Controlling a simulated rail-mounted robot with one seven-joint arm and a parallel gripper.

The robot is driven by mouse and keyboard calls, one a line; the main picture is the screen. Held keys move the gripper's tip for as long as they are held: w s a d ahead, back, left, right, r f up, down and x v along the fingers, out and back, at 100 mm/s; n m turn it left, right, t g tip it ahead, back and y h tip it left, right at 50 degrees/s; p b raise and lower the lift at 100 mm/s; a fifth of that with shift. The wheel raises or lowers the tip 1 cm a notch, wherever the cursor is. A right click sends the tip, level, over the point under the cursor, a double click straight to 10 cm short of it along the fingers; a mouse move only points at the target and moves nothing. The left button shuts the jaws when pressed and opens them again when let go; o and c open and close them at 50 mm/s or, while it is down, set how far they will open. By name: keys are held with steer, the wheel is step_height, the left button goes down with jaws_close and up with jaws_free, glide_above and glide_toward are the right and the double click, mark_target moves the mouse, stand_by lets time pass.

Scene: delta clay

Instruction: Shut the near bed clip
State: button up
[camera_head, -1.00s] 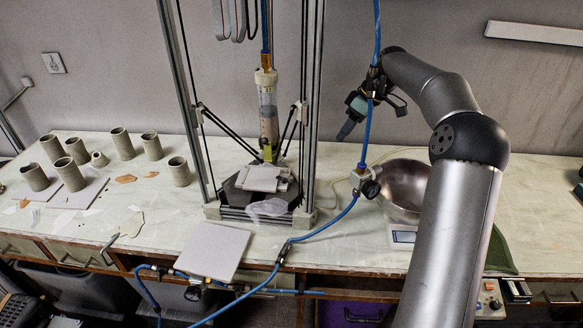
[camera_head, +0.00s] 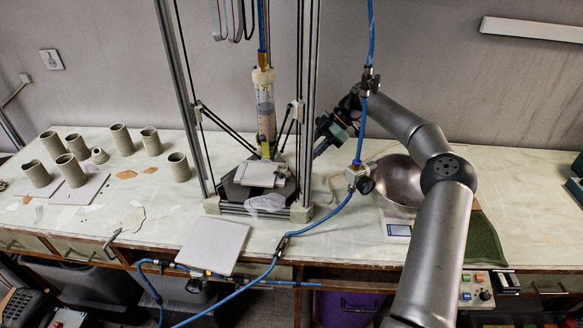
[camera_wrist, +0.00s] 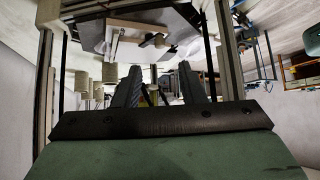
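The clay printer's dark bed (camera_head: 233,189) carries a pale slab (camera_head: 262,175) under the syringe (camera_head: 265,105). I cannot make out the near bed clip clearly in the head view. In the wrist view, the slab (camera_wrist: 135,27) shows at the top, with a small dark lever-like part (camera_wrist: 157,41) at its edge; I cannot tell whether this is the near clip or how it is set. My gripper (camera_head: 320,152) is beside the printer's right post, right of the bed. In the wrist view its two fingers (camera_wrist: 160,80) are apart with nothing held between them.
The printer's right post (camera_head: 307,90) stands close to my gripper. A blue hose (camera_head: 335,213) hangs in front of the arm. A steel bowl (camera_head: 395,180) on a scale sits at right. Several clay cylinders (camera_head: 122,140) stand at left, and a square board (camera_head: 213,246) lies at the front edge.

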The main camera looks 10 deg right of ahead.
mark_target(289, 172)
steer(key=p+x, duration=0.2)
steer(key=x, duration=0.7)
steer(key=shift+f, duration=0.1)
